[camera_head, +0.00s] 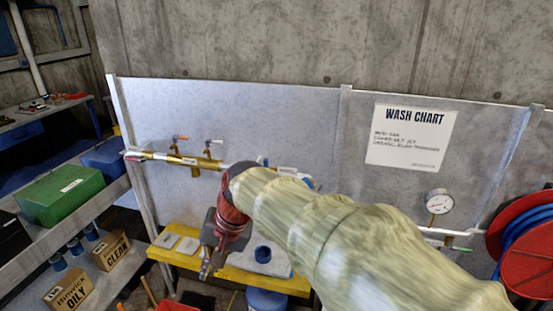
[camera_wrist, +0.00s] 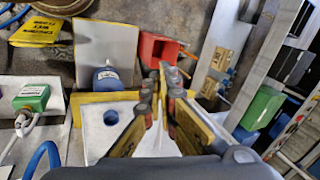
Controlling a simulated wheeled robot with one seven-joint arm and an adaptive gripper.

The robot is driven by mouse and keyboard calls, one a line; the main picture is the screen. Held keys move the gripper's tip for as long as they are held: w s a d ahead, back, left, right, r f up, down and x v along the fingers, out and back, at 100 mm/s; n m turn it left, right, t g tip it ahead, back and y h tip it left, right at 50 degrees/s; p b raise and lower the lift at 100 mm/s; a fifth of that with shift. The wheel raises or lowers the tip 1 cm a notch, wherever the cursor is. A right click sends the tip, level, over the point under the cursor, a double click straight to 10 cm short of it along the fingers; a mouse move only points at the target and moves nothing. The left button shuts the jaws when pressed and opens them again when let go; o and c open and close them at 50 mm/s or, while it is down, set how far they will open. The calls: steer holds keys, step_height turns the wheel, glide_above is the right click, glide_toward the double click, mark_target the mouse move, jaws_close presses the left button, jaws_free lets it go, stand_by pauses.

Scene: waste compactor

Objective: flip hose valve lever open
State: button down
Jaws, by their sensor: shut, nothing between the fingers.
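Several small valve levers show in the head view on the wall piping; I cannot tell which is the hose valve lever. An orange-red lever (camera_head: 180,138) and a white lever (camera_head: 214,142) stand on the brass pipe (camera_head: 170,158) at left. A small green handle-like piece (camera_head: 461,249) sits on the pipe below the gauge, near the hose reel. My gripper (camera_head: 204,273) hangs below the brass pipe, pointing down over the yellow bench, apart from the levers. In the wrist view my gripper (camera_wrist: 163,68) is shut and empty. My arm hides the middle piping.
The yellow bench (camera_head: 180,258) lies under the gripper. The red hose reel (camera_head: 530,268) is at far right, beside the pressure gauge (camera_head: 438,202). Shelves with a green box (camera_head: 60,193) stand at left. The wrist view shows a blue bottle (camera_wrist: 108,79) and red bin (camera_wrist: 158,48).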

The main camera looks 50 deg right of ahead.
steer(key=w+d+r+m+t+y+p, duration=0.1)
steer(key=w+d+r+m+p, duration=0.35)
steer(key=d, duration=0.65)
steer(key=w+d+r+m+t+y+p, duration=0.1)
steer(key=w+d+m+t+y+p, duration=0.1)
steer(key=w+d+m+p, duration=0.55)
steer(key=s+d+m+t+p, duration=0.1)
steer(key=s+d+m, duration=0.1)
steer(key=d, duration=0.7)
steer(key=s+d+f+m+t+h+p, duration=0.1)
steer(key=s+d+m+t+p, duration=0.1)
steer(key=d+m, duration=0.3)
steer(key=s+d+m+t+p, duration=0.1)
steer(key=d+m, duration=0.3)
steer(key=d, duration=1)
steer(key=shift+s+d+f+t+h, duration=0.1)
steer(key=shift+s+f+t+h, duration=0.2)
steer(key=shift+s+f+h, duration=0.15)
steer(key=shift+r, duration=0.1)
